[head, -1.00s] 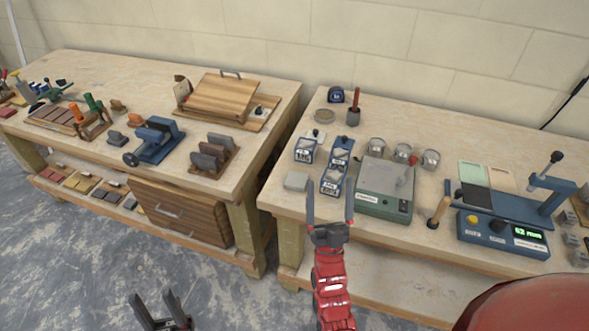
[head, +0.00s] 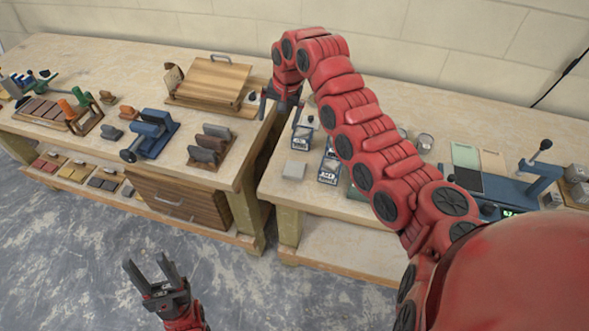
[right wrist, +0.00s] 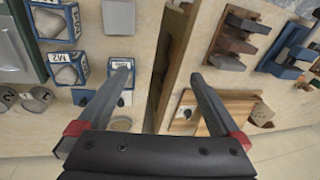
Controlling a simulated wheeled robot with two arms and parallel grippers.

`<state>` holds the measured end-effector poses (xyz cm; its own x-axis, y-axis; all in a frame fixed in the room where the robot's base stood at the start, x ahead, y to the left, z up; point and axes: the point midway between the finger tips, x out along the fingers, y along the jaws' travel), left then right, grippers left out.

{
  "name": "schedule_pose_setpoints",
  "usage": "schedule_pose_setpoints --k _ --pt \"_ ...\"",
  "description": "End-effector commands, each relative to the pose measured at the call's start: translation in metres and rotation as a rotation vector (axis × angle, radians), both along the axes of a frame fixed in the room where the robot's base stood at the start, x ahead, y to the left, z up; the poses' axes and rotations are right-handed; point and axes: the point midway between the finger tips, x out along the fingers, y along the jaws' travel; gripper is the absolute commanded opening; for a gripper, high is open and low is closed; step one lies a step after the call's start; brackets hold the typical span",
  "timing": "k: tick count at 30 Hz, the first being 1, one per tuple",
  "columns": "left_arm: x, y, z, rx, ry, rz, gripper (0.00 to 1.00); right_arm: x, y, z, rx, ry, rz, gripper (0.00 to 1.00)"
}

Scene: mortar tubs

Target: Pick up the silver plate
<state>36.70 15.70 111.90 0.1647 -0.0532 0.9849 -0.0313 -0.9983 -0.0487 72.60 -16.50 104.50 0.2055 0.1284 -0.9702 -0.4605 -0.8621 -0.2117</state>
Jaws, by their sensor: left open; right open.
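A flat light-grey square piece (head: 294,170) lies near the front left corner of the right bench and looks like the silver plate. It also shows at the top of the right wrist view (right wrist: 118,16). My right gripper (head: 281,114) is open and empty, beyond the plate and over the gap between the benches. Its open fingers also show in the right wrist view (right wrist: 159,74), apart from the plate. My left gripper (head: 149,264) is open and empty over the floor in front of the left bench.
Blue-framed boxes (head: 302,139) stand close to the plate. My right arm hides much of the right bench, including most of the green-grey device. The left bench (head: 80,65) holds a blue vise (head: 151,135), a block rack (head: 208,147) and a wooden board (head: 213,84).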

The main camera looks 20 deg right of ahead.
Motion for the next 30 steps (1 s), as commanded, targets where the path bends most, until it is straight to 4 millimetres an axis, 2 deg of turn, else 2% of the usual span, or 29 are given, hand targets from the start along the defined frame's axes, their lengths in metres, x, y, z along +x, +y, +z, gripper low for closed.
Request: schedule_pose_setpoints --k 1,3,7,14,24,30 --pt "0.000 0.000 0.001 0.000 0.000 0.000 0.50 -0.016 -0.010 0.005 -0.042 0.063 -0.004 1.00" --pt "0.000 0.000 0.001 0.000 0.000 0.000 0.50 -0.037 -0.020 0.009 -0.089 0.139 -0.011 1.00" --pt "0.000 0.000 0.001 0.000 0.000 0.000 0.50 -0.055 -0.027 0.009 -0.125 0.207 -0.018 1.00" --pt "0.000 0.000 0.003 0.000 0.000 0.000 0.50 -0.056 -0.025 -0.021 -0.124 0.213 -0.017 1.00" --pt "0.000 0.000 0.001 0.000 0.000 0.000 0.50 -0.056 -0.025 -0.083 -0.124 0.213 -0.017 1.00" --pt "0.000 0.000 0.001 0.000 0.000 0.000 0.50 -0.055 -0.027 -0.106 -0.127 0.208 -0.018 1.00"
